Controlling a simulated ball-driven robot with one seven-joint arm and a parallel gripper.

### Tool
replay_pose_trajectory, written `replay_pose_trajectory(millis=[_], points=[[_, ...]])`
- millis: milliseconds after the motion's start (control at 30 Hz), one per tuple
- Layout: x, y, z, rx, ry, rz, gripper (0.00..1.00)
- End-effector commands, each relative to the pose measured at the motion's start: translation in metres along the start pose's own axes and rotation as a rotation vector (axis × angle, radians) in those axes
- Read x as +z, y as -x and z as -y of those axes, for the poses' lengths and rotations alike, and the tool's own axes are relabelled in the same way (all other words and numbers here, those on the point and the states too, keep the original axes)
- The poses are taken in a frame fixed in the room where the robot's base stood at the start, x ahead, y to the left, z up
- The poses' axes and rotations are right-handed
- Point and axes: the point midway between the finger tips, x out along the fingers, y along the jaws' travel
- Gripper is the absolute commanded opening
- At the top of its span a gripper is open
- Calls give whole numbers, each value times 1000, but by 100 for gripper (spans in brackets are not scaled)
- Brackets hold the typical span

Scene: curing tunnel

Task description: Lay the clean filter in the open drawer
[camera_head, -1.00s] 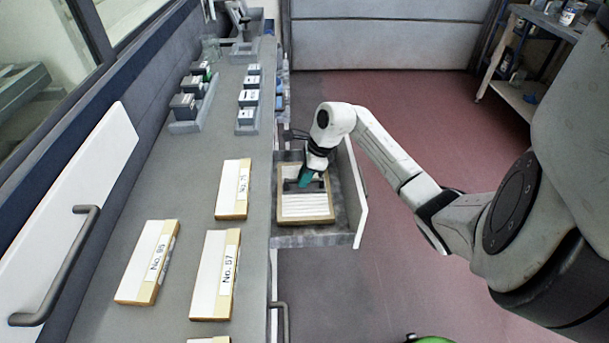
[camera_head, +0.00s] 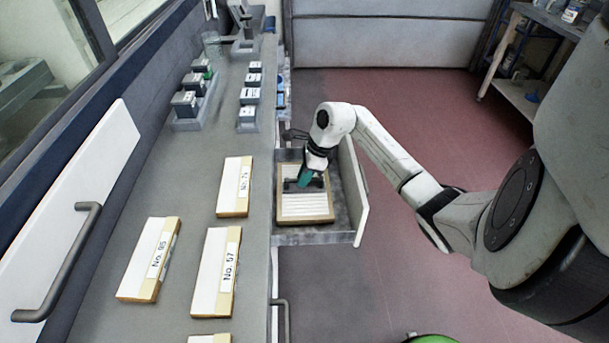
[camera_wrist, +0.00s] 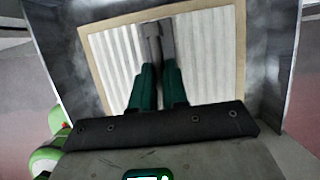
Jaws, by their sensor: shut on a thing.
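The clean filter (camera_head: 305,207), a pleated white panel in a tan frame, lies flat within the walls of the open drawer (camera_head: 312,238). In the wrist view the filter (camera_wrist: 215,60) fills most of the drawer's inside. My gripper (camera_head: 304,181) reaches down into the drawer over the far half of the filter. In the wrist view its fingertips (camera_wrist: 159,40) are close together at the middle of the filter, shut on it. The pinched part is hidden by the fingers. I cannot tell whether the filter rests fully on the drawer floor.
Flat boxes with number labels (camera_head: 235,187) lie on the grey counter (camera_head: 190,220) left of the drawer. Small dark-topped blocks stand in racks (camera_head: 247,126) farther back. A white panel with a handle (camera_head: 85,215) is at the left.

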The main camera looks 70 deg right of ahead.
Motion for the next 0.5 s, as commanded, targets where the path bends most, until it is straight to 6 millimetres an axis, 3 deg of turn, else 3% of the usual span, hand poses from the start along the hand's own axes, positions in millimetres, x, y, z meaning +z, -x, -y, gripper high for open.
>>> replay_pose_trajectory(millis=[67,100,400,500], points=[[-1,-2,0,-1,0,0,0],[-1,-1,0,-1,0,1,16],[-1,-1,0,0,0,0,44],[-1,-1,0,0,0,0,44]])
